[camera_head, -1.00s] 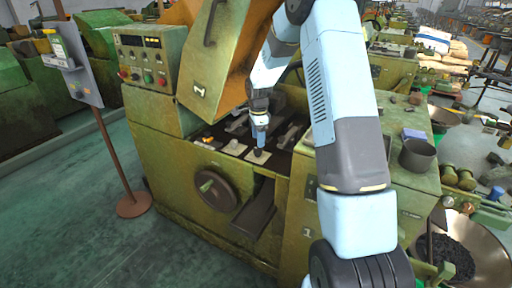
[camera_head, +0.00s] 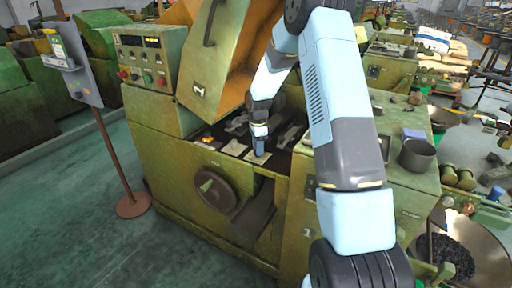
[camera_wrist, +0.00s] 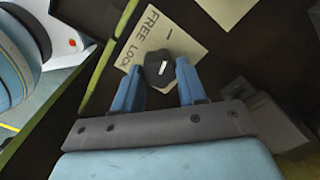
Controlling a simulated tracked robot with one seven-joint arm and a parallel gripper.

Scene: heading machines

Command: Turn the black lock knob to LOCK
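The black lock knob (camera_wrist: 153,77) has a short white line on its top. It stands on a pale plate (camera_wrist: 185,47) with the words FREE and LOCK, in the wrist view. The white line is tilted, and I cannot tell for sure which word it points at. My gripper (camera_wrist: 160,69) is open, with one blue fingertip on each side of the knob. I cannot tell whether the fingers touch it. In the camera_head view my gripper (camera_head: 258,150) is low over the plate (camera_head: 257,159) and hides the knob.
The plate lies in the dark recess of a green machine (camera_head: 180,150). An orange-green raised cover (camera_head: 225,60) stands above and left of my arm. Other pale plates (camera_head: 234,147) lie beside it. A round handwheel (camera_head: 214,188) is on the front.

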